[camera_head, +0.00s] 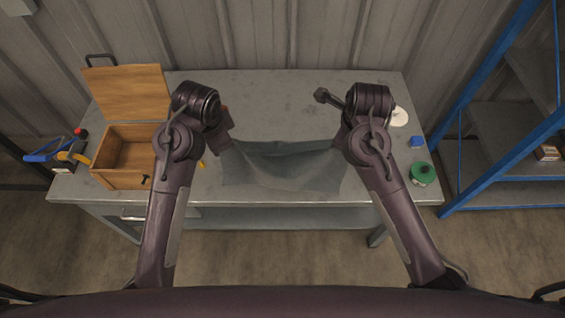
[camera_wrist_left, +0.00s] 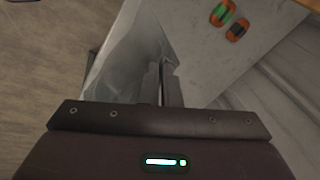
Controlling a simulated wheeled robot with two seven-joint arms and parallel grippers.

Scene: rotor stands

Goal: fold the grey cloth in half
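The grey cloth (camera_head: 283,172) lies at the front middle of the table, with its far edge drawn up and sagging between my two grippers. My left gripper (camera_head: 228,142) is at the cloth's far left corner. In the left wrist view its fingers (camera_wrist_left: 163,85) are together with the cloth (camera_wrist_left: 125,60) running up from between them. My right gripper (camera_head: 341,138) is at the far right corner, where the cloth's edge rises to it. Its fingertips are mostly hidden by my wrist.
An open wooden box (camera_head: 122,178) stands on the table (camera_head: 270,100) at left, beside pliers or a similar blue tool (camera_head: 48,154). The back middle is clear.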

